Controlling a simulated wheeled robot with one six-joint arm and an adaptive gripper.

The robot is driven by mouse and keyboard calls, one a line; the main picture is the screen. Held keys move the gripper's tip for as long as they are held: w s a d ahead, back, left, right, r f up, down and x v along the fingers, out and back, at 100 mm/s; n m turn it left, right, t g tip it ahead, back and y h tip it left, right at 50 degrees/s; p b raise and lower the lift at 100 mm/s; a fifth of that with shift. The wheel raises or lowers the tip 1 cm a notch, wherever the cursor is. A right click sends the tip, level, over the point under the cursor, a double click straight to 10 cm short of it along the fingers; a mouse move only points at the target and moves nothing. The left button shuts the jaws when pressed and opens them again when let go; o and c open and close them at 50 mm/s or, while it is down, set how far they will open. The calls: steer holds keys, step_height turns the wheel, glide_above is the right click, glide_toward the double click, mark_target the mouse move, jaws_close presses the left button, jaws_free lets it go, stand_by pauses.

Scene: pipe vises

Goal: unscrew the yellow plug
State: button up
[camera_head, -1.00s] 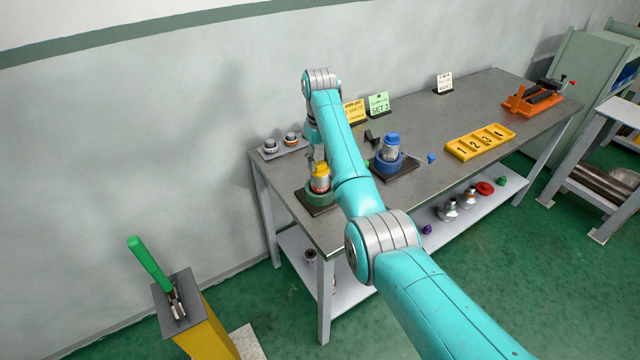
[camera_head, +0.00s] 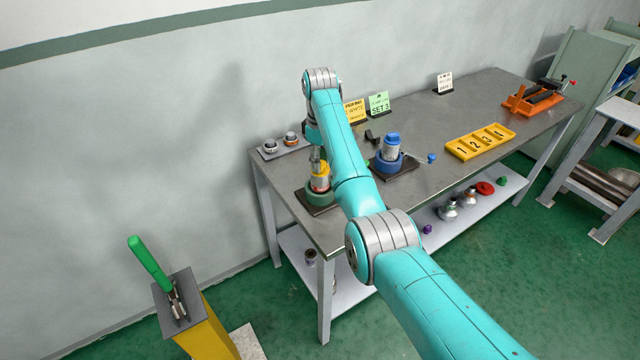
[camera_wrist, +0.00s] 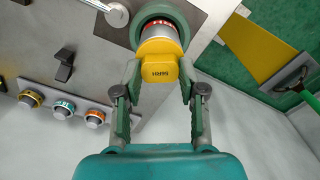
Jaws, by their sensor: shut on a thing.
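The yellow plug (camera_head: 320,168) sits on top of an upright fitting in the dark green vise (camera_head: 320,196) at the near left corner of the bench. My gripper (camera_wrist: 161,76) is shut on the plug, one finger on each side. In the head view my gripper (camera_head: 317,155) comes down from above, small and partly hidden by my arm.
A blue vise (camera_head: 388,163) with a blue-capped fitting stands to the right. A yellow numbered tray (camera_head: 480,142) and an orange vise (camera_head: 532,103) are farther right. A plate with ringed fittings (camera_head: 290,139) lies behind. A green-handled stand (camera_head: 165,285) is at lower left.

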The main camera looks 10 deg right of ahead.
steer(key=n, duration=0.5)
steer(key=shift+n, duration=1.5)
steer(key=n, duration=0.2)
steer(key=shift+n, duration=0.4)
steer(key=n, duration=0.5)
steer(key=shift+n, duration=0.3)
steer(key=n, duration=0.5)
steer(key=shift+n, duration=0.4)
steer(key=o, duration=1.1)
